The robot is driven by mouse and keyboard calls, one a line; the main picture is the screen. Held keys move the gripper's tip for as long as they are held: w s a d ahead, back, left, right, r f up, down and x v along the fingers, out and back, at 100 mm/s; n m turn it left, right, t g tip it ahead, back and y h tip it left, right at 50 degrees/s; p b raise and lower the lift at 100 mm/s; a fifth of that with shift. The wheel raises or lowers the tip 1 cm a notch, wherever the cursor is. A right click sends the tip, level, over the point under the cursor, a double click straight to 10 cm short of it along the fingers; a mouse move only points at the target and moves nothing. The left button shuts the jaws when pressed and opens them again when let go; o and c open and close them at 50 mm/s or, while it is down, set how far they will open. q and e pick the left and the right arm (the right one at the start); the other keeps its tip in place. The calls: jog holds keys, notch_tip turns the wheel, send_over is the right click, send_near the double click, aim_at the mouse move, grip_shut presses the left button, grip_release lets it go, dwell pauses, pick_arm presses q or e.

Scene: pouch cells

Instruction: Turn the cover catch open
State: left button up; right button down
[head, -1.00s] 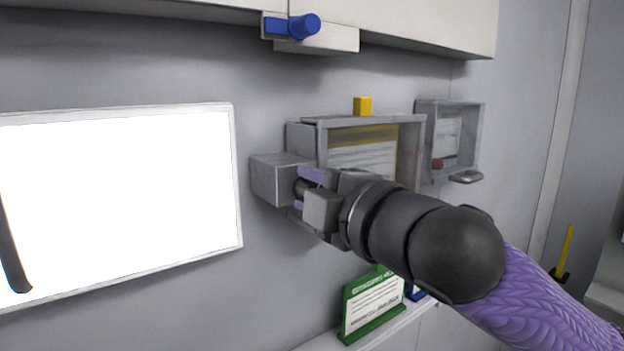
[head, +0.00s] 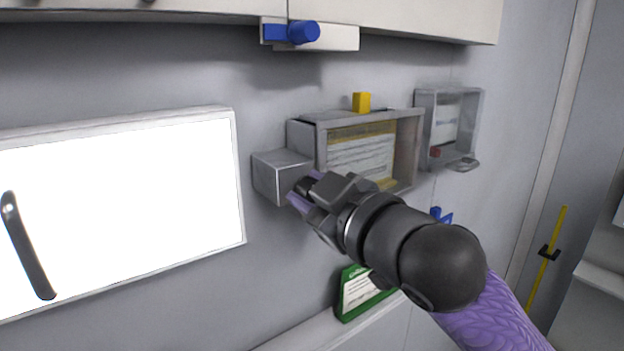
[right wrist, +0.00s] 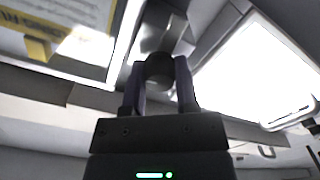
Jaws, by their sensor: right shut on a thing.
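The cover catch shows as a dark round knob (head: 307,186) on a grey block (head: 280,172) at the left of the framed cover (head: 312,160). My right gripper (head: 303,192) is shut on this knob, with its purple fingers on either side. In the right wrist view the knob (right wrist: 160,68) sits between the two fingers, in front of the grey block (right wrist: 165,30). The gripper hides much of the knob in the head view. My left gripper is not in view.
A white panel (head: 120,200) with a dark bar (head: 27,248) before it is at left. A blue knob (head: 303,32) sits under the cabinet above. A yellow tab (head: 361,102) tops the cover. A smaller frame (head: 478,125) is at right, a green sign (head: 352,298) below.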

jog(key=shift+m+p, duration=0.35)
jog(key=shift+m, duration=0.35)
jog(key=shift+c, duration=1.8)
grip_release()
jog(key=b+v, duration=0.5)
jog(key=v, duration=0.5)
